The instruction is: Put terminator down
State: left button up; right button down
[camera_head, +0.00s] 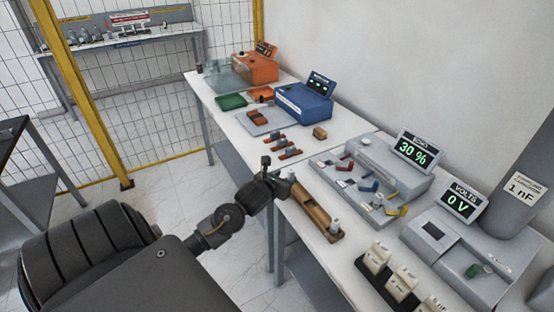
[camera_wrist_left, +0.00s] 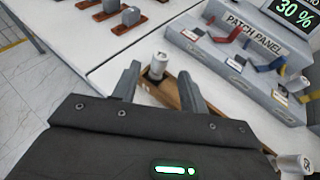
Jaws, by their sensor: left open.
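My left gripper (camera_head: 283,178) is at the front edge of the table, over the far end of a brown wooden holder (camera_head: 312,209). In the left wrist view the gripper (camera_wrist_left: 160,78) is open, with its two dark fingers apart. A silver-grey cylindrical terminator (camera_wrist_left: 157,66) stands upright at the holder's end, between or just beyond the fingers; contact cannot be told. A second similar cylinder (camera_wrist_left: 294,163) is at the other end of the holder, also visible in the head view (camera_head: 335,227). My right gripper is not in view.
A grey patch panel (camera_head: 375,170) with coloured plugs stands right of the holder, with a 30 % display (camera_head: 418,149) behind. A volts meter (camera_head: 463,201) and white labelled blocks (camera_head: 402,282) stand nearer. Blue (camera_head: 304,103) and orange (camera_head: 255,68) boxes stand farther back.

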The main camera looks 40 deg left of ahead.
pick_arm(q)
jog(key=b+v, duration=0.1)
jog(key=v, duration=0.5)
jog(key=shift+r, duration=0.1)
dwell(0.3)
